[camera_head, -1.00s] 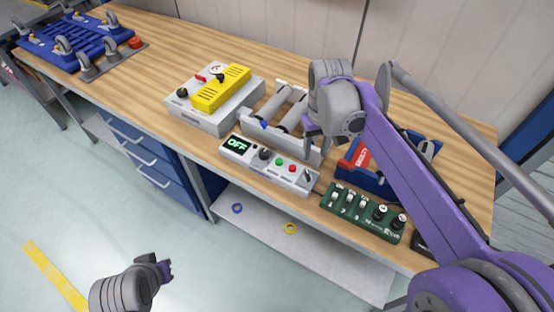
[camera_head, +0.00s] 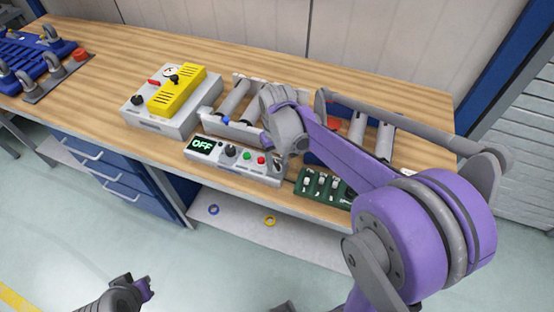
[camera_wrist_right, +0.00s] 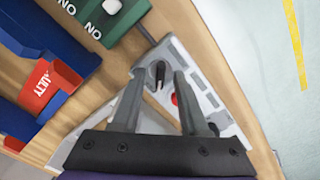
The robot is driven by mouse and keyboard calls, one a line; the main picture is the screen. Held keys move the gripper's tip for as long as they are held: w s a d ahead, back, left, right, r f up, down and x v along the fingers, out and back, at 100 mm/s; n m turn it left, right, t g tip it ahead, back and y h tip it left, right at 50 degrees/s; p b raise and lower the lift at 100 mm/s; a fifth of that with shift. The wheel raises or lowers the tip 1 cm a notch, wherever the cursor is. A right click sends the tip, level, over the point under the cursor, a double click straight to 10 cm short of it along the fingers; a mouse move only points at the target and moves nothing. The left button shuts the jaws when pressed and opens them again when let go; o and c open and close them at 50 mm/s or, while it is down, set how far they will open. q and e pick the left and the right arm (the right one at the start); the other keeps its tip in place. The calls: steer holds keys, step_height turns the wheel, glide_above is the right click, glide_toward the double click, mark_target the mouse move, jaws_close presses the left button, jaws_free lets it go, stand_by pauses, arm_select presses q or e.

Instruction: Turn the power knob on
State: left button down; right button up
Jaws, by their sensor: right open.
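A white control panel (camera_head: 205,157) with a green "OFF" display (camera_head: 202,145) sits near the bench's front edge. It has a dark knob (camera_head: 230,151), a green button (camera_head: 247,156) and a red button (camera_head: 262,160). Another black knob (camera_wrist_right: 158,74) with a pale pointer shows at the panel's end in the right wrist view, close to the red button there (camera_wrist_right: 175,98). My right gripper (camera_wrist_right: 157,76) is open and empty, its fingertips on either side of that black knob. I cannot tell whether they touch it. My left gripper (camera_head: 146,288) hangs over the floor, away from the bench.
A green switch box (camera_head: 318,184) stands right of the panel, partly behind my right arm. A white box with a yellow cover (camera_head: 168,98) and a roller rack (camera_head: 232,98) stand behind. A blue bin with a red "FAULTY" label (camera_wrist_right: 40,88) is close by.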

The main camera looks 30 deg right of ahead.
jaws_close()
stand_by(0.6)
steer(key=m, duration=0.3)
steer(key=shift+m+b, duration=0.35)
steer(key=shift+m, duration=0.05)
steer(key=m, duration=0.4)
steer(key=shift+m+b, duration=0.3)
steer(key=shift+b, duration=0.05)
steer(key=m, duration=0.4)
steer(key=m+b, duration=0.1)
steer(key=m, duration=0.4)
steer(key=shift+m, duration=0.3)
